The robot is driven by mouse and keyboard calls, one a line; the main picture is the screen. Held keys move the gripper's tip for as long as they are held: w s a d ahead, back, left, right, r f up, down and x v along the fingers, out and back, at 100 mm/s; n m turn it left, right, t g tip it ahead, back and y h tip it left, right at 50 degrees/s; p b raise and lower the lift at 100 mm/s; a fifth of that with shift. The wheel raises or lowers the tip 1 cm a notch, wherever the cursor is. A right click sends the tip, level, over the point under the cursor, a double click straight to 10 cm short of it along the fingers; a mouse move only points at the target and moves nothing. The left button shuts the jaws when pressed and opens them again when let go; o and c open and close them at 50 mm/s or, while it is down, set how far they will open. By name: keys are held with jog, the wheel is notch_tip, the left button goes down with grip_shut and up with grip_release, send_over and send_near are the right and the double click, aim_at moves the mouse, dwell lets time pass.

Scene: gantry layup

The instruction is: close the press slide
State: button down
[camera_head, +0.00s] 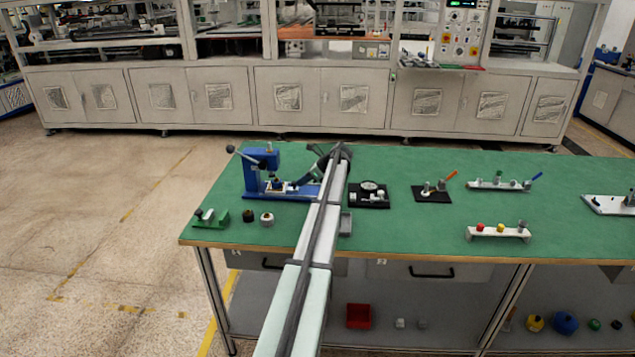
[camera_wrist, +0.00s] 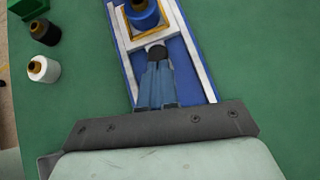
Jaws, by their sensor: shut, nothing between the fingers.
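The blue press (camera_head: 262,168) stands at the left of the green table, with a dark-knobbed lever at its top. Its blue base reaches right, under my arm. In the wrist view the base (camera_wrist: 187,55) carries two pale rails. The slide, a pale plate with a yellow-edged square (camera_wrist: 167,32), sits between the rails at the top of the view, bearing a blue round piece (camera_wrist: 143,14). My gripper (camera_wrist: 156,62) is shut and empty between the rails, its tips at a dark rounded part by the slide's near edge. I cannot tell whether they touch. My arm hides part of the base.
A black and a white spool (camera_head: 267,219) and a green fixture (camera_head: 211,217) stand front left of the press. A black fixture with a dial (camera_head: 369,194) stands right of my arm. Other small fixtures lie farther right. Bare table lies between them.

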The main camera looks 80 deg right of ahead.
jog(key=shift+w, duration=1)
jog(key=s, duration=0.2)
jog(key=s+a, duration=0.1)
jog(key=s, duration=0.1)
jog(key=shift+s, duration=0.2)
jog(key=v, duration=1)
jog(key=shift+w, duration=0.1)
